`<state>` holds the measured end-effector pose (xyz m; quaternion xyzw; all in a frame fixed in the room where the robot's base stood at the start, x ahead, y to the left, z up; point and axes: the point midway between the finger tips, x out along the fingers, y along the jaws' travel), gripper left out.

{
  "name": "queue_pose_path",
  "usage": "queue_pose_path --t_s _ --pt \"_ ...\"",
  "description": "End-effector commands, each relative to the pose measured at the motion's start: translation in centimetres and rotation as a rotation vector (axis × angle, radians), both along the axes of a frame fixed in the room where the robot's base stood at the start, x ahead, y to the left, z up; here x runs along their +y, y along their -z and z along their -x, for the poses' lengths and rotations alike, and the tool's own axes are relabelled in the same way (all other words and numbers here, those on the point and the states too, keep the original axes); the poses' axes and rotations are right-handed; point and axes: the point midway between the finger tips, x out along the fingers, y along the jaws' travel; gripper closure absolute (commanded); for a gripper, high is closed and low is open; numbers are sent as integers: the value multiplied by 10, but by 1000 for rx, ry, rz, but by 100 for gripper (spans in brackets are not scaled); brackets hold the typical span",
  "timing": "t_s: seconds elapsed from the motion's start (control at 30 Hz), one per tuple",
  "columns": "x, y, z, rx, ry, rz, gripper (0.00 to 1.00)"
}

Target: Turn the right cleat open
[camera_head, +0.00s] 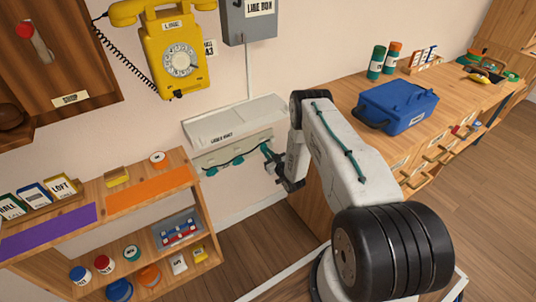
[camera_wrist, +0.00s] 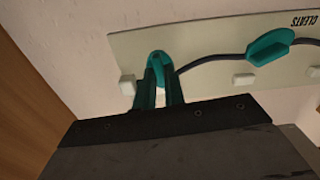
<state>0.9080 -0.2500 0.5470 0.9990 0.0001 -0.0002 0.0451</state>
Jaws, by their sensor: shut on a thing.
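The right cleat is a small teal piece (camera_wrist: 158,57) on a pale panel (camera_wrist: 200,48) marked CLEATS, which is upside down in the wrist view. My gripper (camera_wrist: 159,84) is shut on this cleat, its two teal fingers covering its lower part. A dark cord runs from it to another teal cleat (camera_wrist: 270,46), which lies along the cord. In the head view my gripper (camera_head: 270,156) reaches the right end of the panel (camera_head: 232,151) below the line vault box (camera_head: 235,120). The right cleat is hard to make out there.
A shelf unit (camera_head: 145,195) stands left of the panel. A yellow dial phone (camera_head: 172,50) and a grey line box (camera_head: 248,22) hang above. A workbench with a blue toolbox (camera_head: 397,105) stands to the right, close to my arm. Small white blocks (camera_wrist: 243,79) line the panel.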

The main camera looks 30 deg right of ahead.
Motion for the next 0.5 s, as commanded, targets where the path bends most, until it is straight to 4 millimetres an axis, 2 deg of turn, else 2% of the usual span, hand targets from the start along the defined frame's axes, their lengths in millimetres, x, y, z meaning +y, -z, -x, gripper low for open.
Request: queue_pose_path --t_s 0.5 --pt "3 1 0 -1 0 446 100"
